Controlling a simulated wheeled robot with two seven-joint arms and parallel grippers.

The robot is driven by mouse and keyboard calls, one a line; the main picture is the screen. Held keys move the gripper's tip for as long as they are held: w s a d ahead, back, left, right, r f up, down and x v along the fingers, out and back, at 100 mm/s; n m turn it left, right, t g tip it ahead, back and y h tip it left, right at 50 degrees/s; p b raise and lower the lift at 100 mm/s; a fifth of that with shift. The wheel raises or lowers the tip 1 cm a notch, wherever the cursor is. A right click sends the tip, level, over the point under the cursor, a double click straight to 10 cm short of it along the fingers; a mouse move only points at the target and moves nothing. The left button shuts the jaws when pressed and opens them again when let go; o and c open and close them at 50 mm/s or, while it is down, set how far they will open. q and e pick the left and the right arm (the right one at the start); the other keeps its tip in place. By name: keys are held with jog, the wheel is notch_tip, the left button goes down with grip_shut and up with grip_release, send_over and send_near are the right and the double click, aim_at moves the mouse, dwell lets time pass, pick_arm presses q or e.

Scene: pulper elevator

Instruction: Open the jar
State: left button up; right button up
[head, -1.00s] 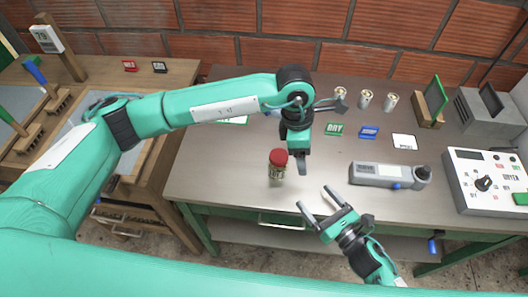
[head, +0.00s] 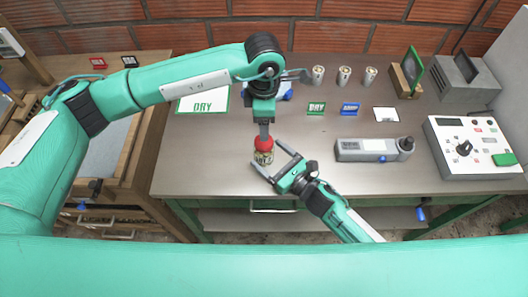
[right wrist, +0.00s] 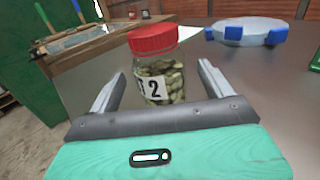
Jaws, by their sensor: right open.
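The jar (head: 264,156) stands upright on the grey bench top, with a red lid (head: 264,143) on it. In the right wrist view the clear jar (right wrist: 157,80) holds pale beans and bears a label with a 2. My right gripper (head: 270,160) is open, with its fingers level and pointing at the jar. The jar shows between the fingertips, apart from both fingers in the right wrist view. My left gripper (head: 264,130) points down just above the lid. Its fingers overlap in view, so their opening and any contact with the lid cannot be told.
A round white piece with blue blocks (right wrist: 248,30) stands behind the jar, partly hidden by my left arm in the head view. A grey handheld device (head: 362,150) and a control box (head: 465,148) lie to the right. Several small cups (head: 344,75) stand at the back.

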jog(key=shift+x, duration=1.7)
